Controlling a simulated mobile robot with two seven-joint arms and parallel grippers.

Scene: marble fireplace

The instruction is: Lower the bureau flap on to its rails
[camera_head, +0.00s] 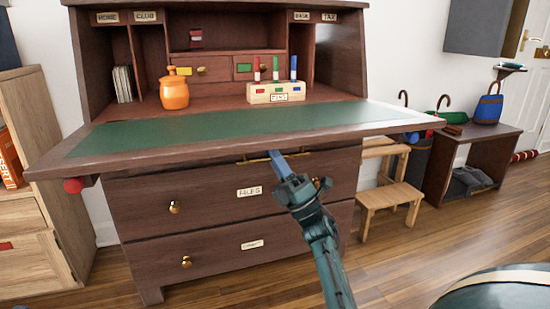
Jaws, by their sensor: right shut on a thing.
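The bureau flap (210,130), dark wood with a green writing panel, is lowered and looks about level, jutting out from the bureau. A red-ended rail (73,185) shows just under its left end, and a blue-ended rail (411,138) shows under its right end. I cannot tell whether the flap touches them. My right gripper (281,163) is at the middle of the flap's front edge, shut on the brass flap handle (252,160); its fingers partly hide the handle. My left gripper is not in view.
An orange jar (174,92) and a wooden pen block (276,92) stand behind the flap. Drawers with brass knobs lie below. A wooden step stool (390,195) and a dark bench (470,140) stand to the right, and a pale cabinet (40,130) stands close on the left.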

